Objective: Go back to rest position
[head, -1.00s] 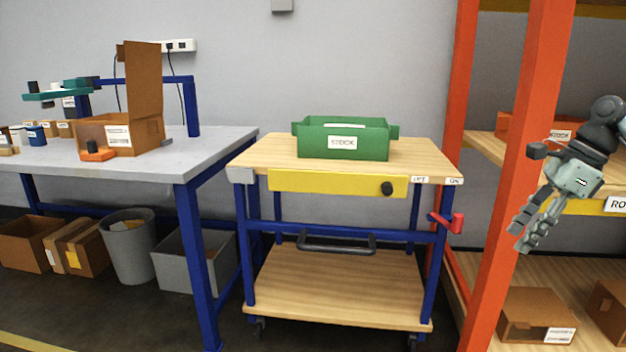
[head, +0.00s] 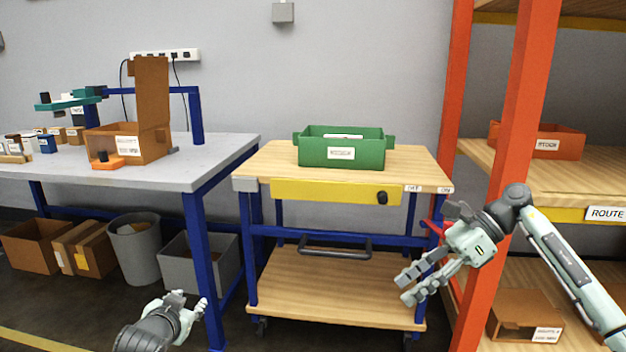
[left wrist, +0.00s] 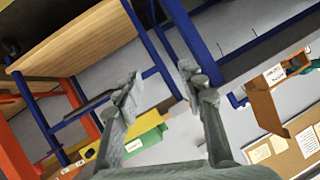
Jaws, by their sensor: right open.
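My left gripper (head: 190,309) shows low in the head view, in front of the workbench and the cart, with its fingers pointing up and right. In the left wrist view its two fingers (left wrist: 160,92) stand wide apart with nothing between them. My right gripper (head: 409,285) is open and empty, in front of the cart's right side and left of the orange rack post. Its fingers point left and down. The green STOCK bin (head: 342,149) stands on the cart top, clear of both grippers.
The wooden cart (head: 270,157) has a yellow drawer front and a red handle at its right. A grey workbench (head: 200,170) with an open cardboard box (head: 150,110) is at left. Grey bins and boxes lie beneath it. An orange rack post (head: 517,130) stands at right.

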